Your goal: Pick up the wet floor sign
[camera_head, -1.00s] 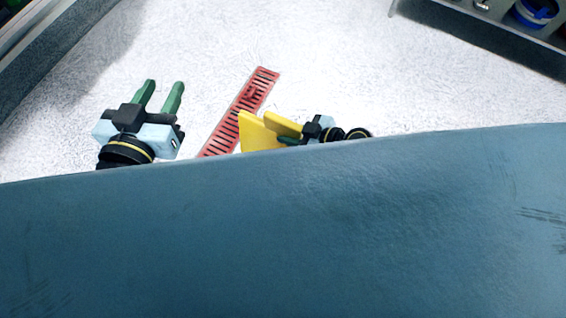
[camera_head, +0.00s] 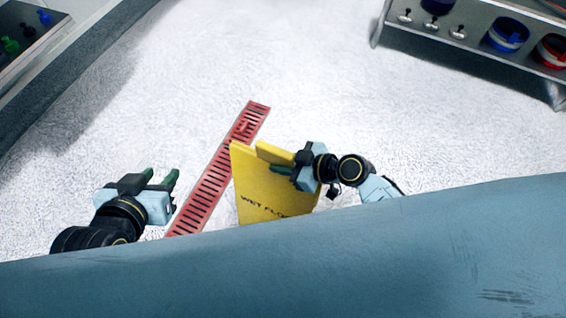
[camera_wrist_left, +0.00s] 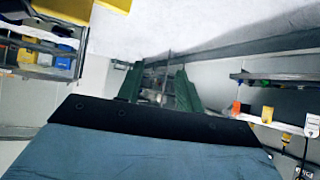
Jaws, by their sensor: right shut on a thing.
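In the left wrist view the green fingers (camera_wrist_left: 165,90) also stand apart. A yellow piece at the top left of that view may be the sign.
A red slotted floor grate (camera_head: 222,165) runs diagonally between my grippers. A grey shelf (camera_head: 470,50) with blue and red containers stands at the top right. Another shelf (camera_head: 28,52) is at the top left. The white floor ahead is clear.

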